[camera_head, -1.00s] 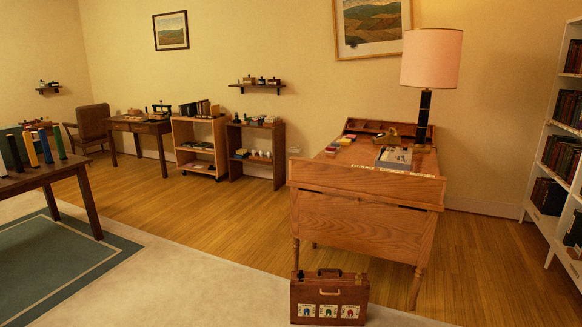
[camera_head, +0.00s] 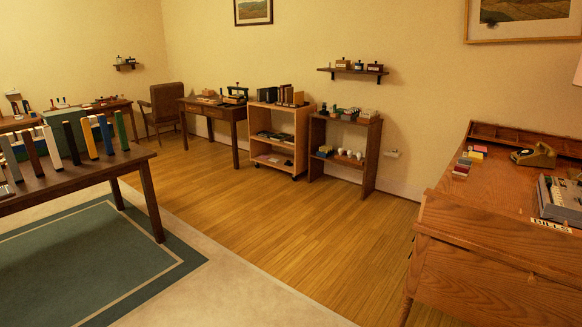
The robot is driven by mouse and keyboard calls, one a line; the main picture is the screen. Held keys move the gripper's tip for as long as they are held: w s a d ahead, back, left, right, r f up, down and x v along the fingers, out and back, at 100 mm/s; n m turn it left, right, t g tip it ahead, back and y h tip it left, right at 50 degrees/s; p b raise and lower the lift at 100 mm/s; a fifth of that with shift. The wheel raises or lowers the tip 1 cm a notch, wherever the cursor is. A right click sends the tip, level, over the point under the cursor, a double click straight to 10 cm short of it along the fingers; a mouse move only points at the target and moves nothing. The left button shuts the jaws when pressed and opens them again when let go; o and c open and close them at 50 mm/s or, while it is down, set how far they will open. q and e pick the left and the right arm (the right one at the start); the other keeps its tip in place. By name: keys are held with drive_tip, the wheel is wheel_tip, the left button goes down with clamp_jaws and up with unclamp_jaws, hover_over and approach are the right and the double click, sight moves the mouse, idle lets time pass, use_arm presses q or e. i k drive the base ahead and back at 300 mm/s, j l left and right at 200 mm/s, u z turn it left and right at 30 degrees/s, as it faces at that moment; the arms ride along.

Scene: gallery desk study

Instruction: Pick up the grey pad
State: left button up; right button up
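I cannot pick out a grey pad for certain. Several small flat coloured blocks or pads (camera_head: 463,168), among them red, yellow and pink ones, lie at the left side of the wooden desk (camera_head: 480,245) on the right; they are too small to tell whether one is grey. Other small items sit on the low bookcase (camera_head: 371,160) by the wall, also too small to name. Neither of my grippers shows in the head view.
A wheeled shelf (camera_head: 295,150), a small desk (camera_head: 213,111) and an armchair (camera_head: 163,110) line the back wall. Wooden floor (camera_head: 290,225) between is clear.

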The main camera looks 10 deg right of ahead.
sight(464, 161)
drive_tip(key=i+z, duration=0.1)
drive_tip(key=i, duration=0.45)
drive_tip(key=i+z, duration=0.1)
drive_tip(key=i, duration=0.45)
drive_tip(key=i+j+z, duration=0.1)
drive_tip(key=i, duration=0.4)
drive_tip(key=i+j+z, duration=0.1)
drive_tip(key=i, duration=0.45)
drive_tip(key=i+j+z, duration=0.1)
drive_tip(key=i+j, duration=0.15)
drive_tip(key=i, duration=0.25)
drive_tip(key=i+l+z, duration=0.1)
drive_tip(key=i+z, duration=0.2)
drive_tip(key=i, duration=0.2)
drive_tip(key=i+z, duration=0.35)
drive_tip(key=i, duration=0.2)
drive_tip(key=i+j+z, duration=0.1)
drive_tip(key=i+z, duration=0.2)
drive_tip(key=i, duration=0.2)
drive_tip(key=i+j+z, duration=0.3)
drive_tip(key=i, duration=0.2)
